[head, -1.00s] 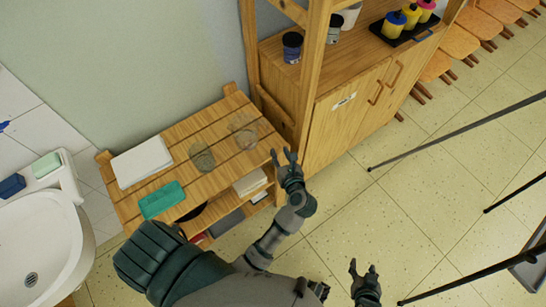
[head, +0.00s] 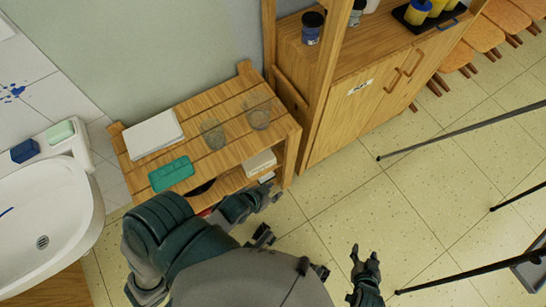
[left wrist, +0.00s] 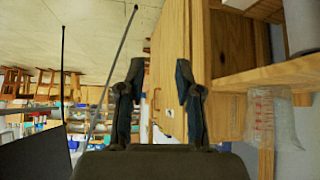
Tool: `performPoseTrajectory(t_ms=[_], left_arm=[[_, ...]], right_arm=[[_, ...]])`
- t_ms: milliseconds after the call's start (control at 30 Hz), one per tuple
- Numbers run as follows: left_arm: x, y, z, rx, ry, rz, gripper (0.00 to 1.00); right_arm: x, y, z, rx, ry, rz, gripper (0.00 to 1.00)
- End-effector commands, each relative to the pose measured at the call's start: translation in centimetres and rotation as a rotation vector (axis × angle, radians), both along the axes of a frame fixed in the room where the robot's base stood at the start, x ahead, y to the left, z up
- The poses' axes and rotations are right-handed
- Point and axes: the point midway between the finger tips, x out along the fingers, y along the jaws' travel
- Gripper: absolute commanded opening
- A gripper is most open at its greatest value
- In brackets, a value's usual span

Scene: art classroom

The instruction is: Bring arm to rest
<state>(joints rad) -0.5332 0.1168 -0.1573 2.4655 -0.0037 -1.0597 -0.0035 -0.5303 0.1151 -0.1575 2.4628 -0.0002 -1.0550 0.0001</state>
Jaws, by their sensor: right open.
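My left gripper (head: 268,192) is drawn in close to my body, in front of the low wooden shelf in the head view. In the left wrist view my left gripper (left wrist: 157,85) has its two dark fingers spread apart with nothing between them. My right gripper (head: 366,257) is over the tiled floor at the lower right of the head view, open and empty.
The low wooden shelf (head: 228,147) bears two clear cups, a green box (head: 171,173) and a white stack (head: 154,134). A sink (head: 45,215) is at left. A cabinet (head: 365,105) stands behind. Dark thin legs (head: 460,132) cross the floor at right.

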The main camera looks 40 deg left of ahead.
Motion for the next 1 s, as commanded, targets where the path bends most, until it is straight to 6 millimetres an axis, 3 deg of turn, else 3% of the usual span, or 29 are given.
performPoseTrajectory(t_ms=[467, 567, 667, 767, 900, 1000], left_arm=[[0.1, -0.1, -0.1, -0.006, 0.000, 0.002, 0.34], [0.0, -0.1, -1.2, 0.002, 0.029, 0.002, 0.34], [-0.5, 0.2, -4.4, 0.022, 0.107, 0.003, 0.34], [-2.1, 0.7, -9.1, 0.049, 0.221, 0.004, 0.34], [-6.3, 1.8, -15.4, 0.086, 0.384, 0.007, 0.34], [-9.5, 2.6, -18.6, 0.105, 0.478, 0.009, 0.34]], right_arm=[[-0.2, 0.0, -0.1, -0.001, 0.005, 0.003, 0.52], [-0.2, 0.0, -1.3, -0.010, 0.037, 0.003, 0.52], [-0.8, -0.3, -4.5, -0.029, 0.114, 0.002, 0.52], [-2.4, -0.8, -9.2, -0.056, 0.225, 0.000, 0.52], [-6.5, -1.9, -15.4, -0.093, 0.388, -0.002, 0.52], [-9.6, -2.7, -18.6, -0.113, 0.481, -0.004, 0.52]])
